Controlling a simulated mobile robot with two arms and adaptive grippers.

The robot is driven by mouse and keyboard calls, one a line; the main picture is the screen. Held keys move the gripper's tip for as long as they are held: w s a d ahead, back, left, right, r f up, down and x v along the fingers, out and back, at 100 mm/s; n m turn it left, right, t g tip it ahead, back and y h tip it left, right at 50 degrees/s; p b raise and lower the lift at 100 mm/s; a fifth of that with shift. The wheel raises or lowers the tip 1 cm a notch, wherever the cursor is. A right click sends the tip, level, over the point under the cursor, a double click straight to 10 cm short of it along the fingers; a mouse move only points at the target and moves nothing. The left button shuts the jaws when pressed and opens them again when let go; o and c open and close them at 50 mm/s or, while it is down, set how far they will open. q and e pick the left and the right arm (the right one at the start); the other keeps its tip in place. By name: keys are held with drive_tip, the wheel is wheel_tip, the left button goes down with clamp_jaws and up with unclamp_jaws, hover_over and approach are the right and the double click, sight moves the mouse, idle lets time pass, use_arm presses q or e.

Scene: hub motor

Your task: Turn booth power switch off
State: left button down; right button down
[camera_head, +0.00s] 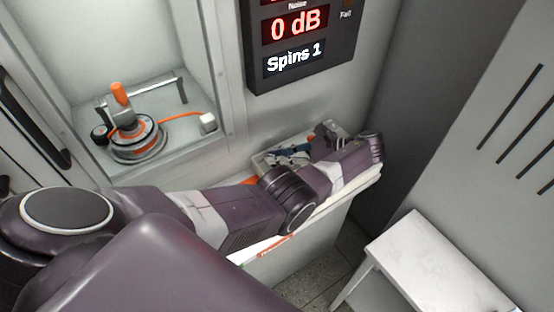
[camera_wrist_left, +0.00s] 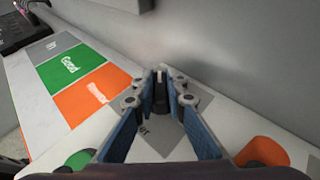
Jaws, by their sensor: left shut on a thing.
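The booth power switch (camera_wrist_left: 160,90) shows in the left wrist view as a small dark lever with a light tip, standing on a grey plate. My left gripper (camera_wrist_left: 161,80) has its blue fingers converging on both sides of the switch and is shut on it. In the head view my left arm reaches across to the right, and the left gripper (camera_head: 285,154) is small at the counter by the wall, with the switch hidden there. Whether the switch is on or off cannot be told. My right gripper is not in view.
A display (camera_head: 297,40) on the wall reads 0 dB and Spins 1. A hub motor (camera_head: 138,142) sits in the booth niche at left. In the wrist view, a green button (camera_wrist_left: 76,162), an orange button (camera_wrist_left: 263,151) and a green pad (camera_wrist_left: 68,65) surround the gripper. A white table (camera_head: 430,265) stands lower right.

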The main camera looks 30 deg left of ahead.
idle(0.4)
use_arm(q)
drive_tip(key=c, duration=1.9)
unclamp_jaws()
drive_tip(key=shift+g, duration=0.3)
drive_tip(key=shift+c, duration=0.2)
